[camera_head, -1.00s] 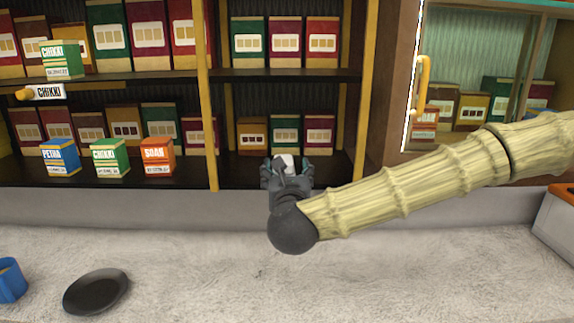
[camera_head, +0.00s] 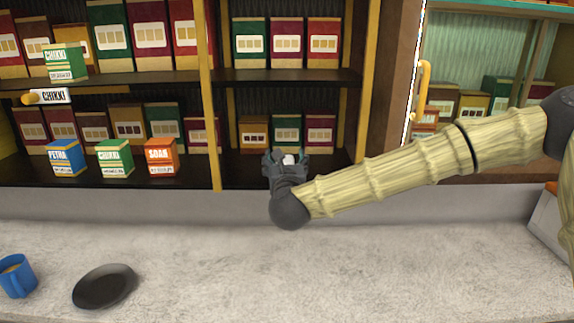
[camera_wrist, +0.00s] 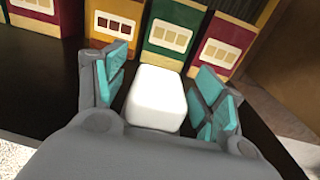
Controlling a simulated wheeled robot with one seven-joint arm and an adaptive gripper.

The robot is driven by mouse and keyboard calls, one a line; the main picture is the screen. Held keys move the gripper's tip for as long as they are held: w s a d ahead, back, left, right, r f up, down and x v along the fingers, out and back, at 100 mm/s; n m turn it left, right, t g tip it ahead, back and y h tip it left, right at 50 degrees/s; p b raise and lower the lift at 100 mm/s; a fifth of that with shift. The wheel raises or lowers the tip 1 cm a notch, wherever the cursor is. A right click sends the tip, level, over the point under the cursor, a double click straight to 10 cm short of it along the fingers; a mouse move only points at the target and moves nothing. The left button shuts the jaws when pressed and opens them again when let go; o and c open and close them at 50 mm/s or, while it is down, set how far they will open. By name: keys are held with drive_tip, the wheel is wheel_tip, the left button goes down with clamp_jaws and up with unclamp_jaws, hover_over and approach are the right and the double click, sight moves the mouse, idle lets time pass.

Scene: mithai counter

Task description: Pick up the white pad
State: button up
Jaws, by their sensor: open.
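The white pad (camera_wrist: 156,98) is a rounded white block on the dark lower shelf, seen in the wrist view between the two teal-padded fingers. My gripper (camera_wrist: 160,100) is open, with one finger on each side of the pad. A gap shows between the pad and the right finger; the left finger is close to it, and I cannot tell if it touches. In the head view my gripper (camera_head: 287,160) is at the front of the right lower shelf, and a small part of the pad (camera_head: 289,160) shows between the fingers.
Sweet boxes (camera_head: 286,128) stand behind the pad on the shelf. A wooden post (camera_head: 209,110) is left of my gripper, and a cabinet side (camera_head: 385,80) is to its right. The grey counter holds a black plate (camera_head: 104,287) and a blue mug (camera_head: 17,277) at the left.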

sight(285, 160)
drive_tip(key=c, duration=1.1)
drive_tip(key=shift+r, duration=0.1)
drive_tip(key=shift+r+b, duration=0.45)
drive_tip(key=shift+b, duration=0.05)
drive_tip(key=shift+s+r+b, duration=0.25)
drive_tip(key=shift+r+b, duration=0.2)
drive_tip(key=shift+r, duration=0.15)
drive_tip(key=shift+s+r+b, duration=0.2)
drive_tip(key=shift+r+b, duration=0.2)
drive_tip(key=shift+r, duration=0.15)
drive_tip(key=s+d+b, duration=0.1)
drive_tip(key=s, duration=0.4)
drive_tip(key=s+d+r+b, duration=0.1)
drive_tip(key=s+b, duration=0.1)
drive_tip(key=s, duration=0.3)
drive_tip(key=s+d+b, duration=0.1)
drive_tip(key=s+b, duration=0.1)
drive_tip(key=s, duration=0.3)
drive_tip(key=shift+r, duration=0.35)
